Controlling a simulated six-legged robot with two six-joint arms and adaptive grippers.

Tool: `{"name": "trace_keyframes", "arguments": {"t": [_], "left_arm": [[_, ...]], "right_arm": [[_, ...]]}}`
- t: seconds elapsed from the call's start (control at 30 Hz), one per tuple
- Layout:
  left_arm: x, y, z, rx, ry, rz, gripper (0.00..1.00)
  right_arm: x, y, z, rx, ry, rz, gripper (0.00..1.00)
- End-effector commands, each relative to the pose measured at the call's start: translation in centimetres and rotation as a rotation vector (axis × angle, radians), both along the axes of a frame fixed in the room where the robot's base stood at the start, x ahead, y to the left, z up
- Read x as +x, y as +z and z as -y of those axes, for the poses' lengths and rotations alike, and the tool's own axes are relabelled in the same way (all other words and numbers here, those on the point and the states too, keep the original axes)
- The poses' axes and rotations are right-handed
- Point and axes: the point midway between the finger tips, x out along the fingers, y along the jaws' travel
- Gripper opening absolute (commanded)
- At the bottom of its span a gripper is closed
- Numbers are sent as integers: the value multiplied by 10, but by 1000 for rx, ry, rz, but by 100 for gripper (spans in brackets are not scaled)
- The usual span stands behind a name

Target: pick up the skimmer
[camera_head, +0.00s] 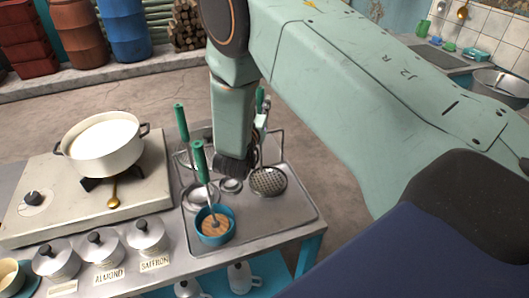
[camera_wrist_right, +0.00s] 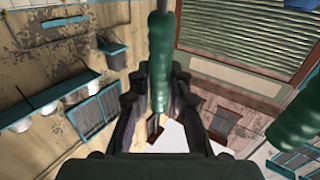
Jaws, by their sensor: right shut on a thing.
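The skimmer has a round, perforated metal head (camera_head: 269,181) that shows on or just above the metal tray in the head view. Its green handle rises behind my right arm and is mostly hidden. My right gripper (camera_head: 240,163) points down over the tray, just left of the skimmer head. In the right wrist view a green handle (camera_wrist_right: 160,60) stands between the dark fingers of my right gripper (camera_wrist_right: 155,110), which are shut on it. My left gripper is not in view.
The metal tray (camera_head: 305,212) also holds a blue cup (camera_head: 214,226) and other green-handled utensils (camera_head: 199,160). A white pot of milk (camera_head: 103,145) stands on the stove (camera_head: 60,215) at left. Several lidded jars (camera_head: 147,236) line the front.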

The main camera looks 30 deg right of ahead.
Motion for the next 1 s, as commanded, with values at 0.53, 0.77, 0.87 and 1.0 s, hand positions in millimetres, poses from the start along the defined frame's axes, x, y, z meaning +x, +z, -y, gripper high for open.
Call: {"name": "trace_keyframes", "arguments": {"t": [0.53,0.77,0.87,1.0], "left_arm": [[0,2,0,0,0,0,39],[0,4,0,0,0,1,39],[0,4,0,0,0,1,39],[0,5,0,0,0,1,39]], "right_arm": [[1,46,0,-2,1,6,0],[0,93,0,-1,0,8,0],[0,114,0,0,0,7,0],[0,142,-1,-1,0,8,0]]}}
